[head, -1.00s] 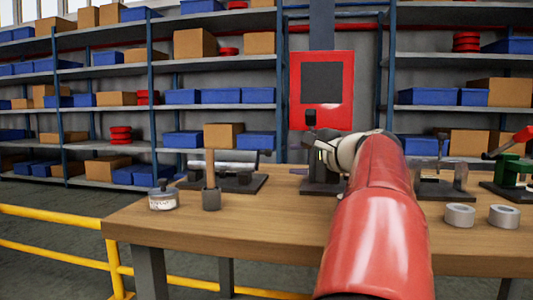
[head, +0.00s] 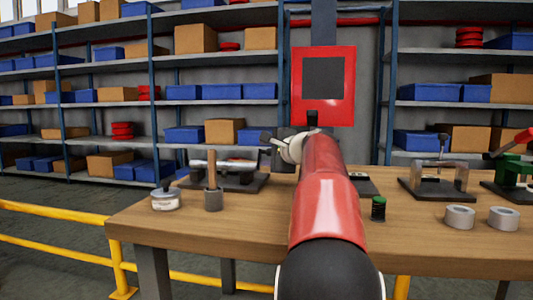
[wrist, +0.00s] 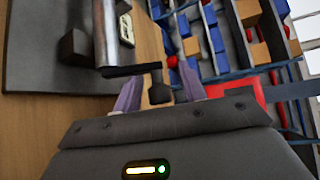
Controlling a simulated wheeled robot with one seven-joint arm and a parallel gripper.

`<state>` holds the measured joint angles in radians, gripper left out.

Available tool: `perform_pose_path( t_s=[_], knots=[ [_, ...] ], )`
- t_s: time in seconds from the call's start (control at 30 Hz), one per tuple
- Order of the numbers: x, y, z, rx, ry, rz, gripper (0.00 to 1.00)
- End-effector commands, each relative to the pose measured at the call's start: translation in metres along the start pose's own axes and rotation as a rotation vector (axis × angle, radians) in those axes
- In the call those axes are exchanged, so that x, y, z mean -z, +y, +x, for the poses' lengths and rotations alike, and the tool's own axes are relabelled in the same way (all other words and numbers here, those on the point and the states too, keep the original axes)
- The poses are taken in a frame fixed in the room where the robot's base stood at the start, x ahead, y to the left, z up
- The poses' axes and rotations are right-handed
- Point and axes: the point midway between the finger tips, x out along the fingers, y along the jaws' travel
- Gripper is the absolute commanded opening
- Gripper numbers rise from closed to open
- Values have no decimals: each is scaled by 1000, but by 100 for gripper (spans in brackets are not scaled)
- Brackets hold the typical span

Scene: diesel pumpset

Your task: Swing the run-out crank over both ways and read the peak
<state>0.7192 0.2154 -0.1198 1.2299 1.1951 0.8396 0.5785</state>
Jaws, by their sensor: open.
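The run-out rig is a shiny silver shaft (head: 225,165) over a dark base plate (head: 190,184), at the left of the bench in the head view. In the wrist view the shaft (wrist: 105,32) stands at upper left over the plate (wrist: 45,50). A dark crank arm (wrist: 135,71) reaches right from the shaft's near end to a black knob (wrist: 159,92). My gripper (wrist: 158,80) is open, its two purple fingers on either side of the knob; I cannot tell whether they touch it. In the head view my gripper (head: 272,143) is small, beside the rig's right end.
A round tin (head: 166,200) and a wooden-handled tool (head: 212,190) stand in front of the rig. A green-topped jar (head: 378,208), grey rings (head: 460,217) and another fixture (head: 437,182) are to the right. A red-framed panel (head: 323,86) stands behind the bench.

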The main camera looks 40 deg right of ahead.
Motion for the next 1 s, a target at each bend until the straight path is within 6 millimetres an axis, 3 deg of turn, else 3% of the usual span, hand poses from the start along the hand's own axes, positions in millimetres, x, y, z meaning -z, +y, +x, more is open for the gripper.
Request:
perform_pose_path(
  t_s=[0.13, 0.47, 1.0],
  knots=[
    [0, 0, 0, 0, 0, 0, 41],
    [0, 0, 0, 0, 0, 0, 0],
    [-6, 3, -6, 156, -1, -154, 0]
  ],
)
